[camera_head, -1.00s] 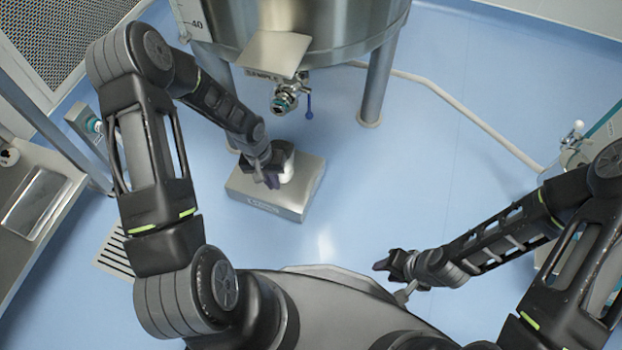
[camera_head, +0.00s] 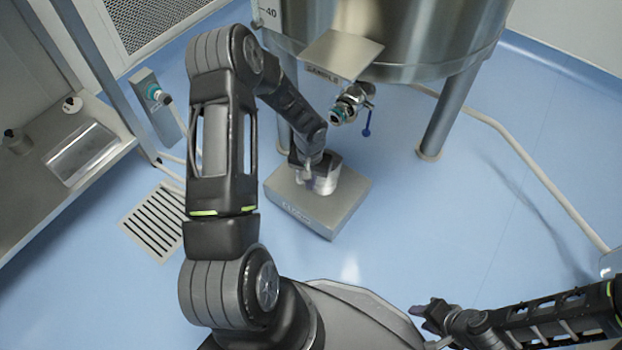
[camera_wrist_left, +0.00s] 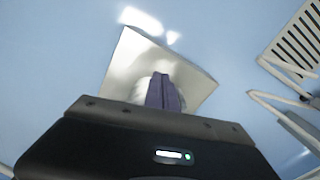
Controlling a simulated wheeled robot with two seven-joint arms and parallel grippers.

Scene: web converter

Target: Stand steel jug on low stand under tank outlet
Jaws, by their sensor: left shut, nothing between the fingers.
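The low steel stand (camera_head: 318,213) sits on the floor in front of the tank. The steel jug (camera_head: 326,178) stands on it, partly hidden by my left wrist. The tank outlet (camera_head: 350,103), a valve with a blue handle, is above and behind the stand. My left gripper (camera_head: 307,175) is beside the jug, shut and empty. In the left wrist view its purple fingers (camera_wrist_left: 163,92) are together over the stand (camera_wrist_left: 130,62), with a pale blurred shape behind them. My right gripper (camera_head: 420,311) is low at the right, away from the stand; its finger gap is unclear.
The steel tank (camera_head: 420,40) stands on legs, one (camera_head: 447,118) right of the outlet. A sample plate (camera_head: 343,52) juts out above the outlet. A hose (camera_head: 530,165) crosses the floor at right. A floor grate (camera_head: 155,222) and a bench (camera_head: 50,190) are at left.

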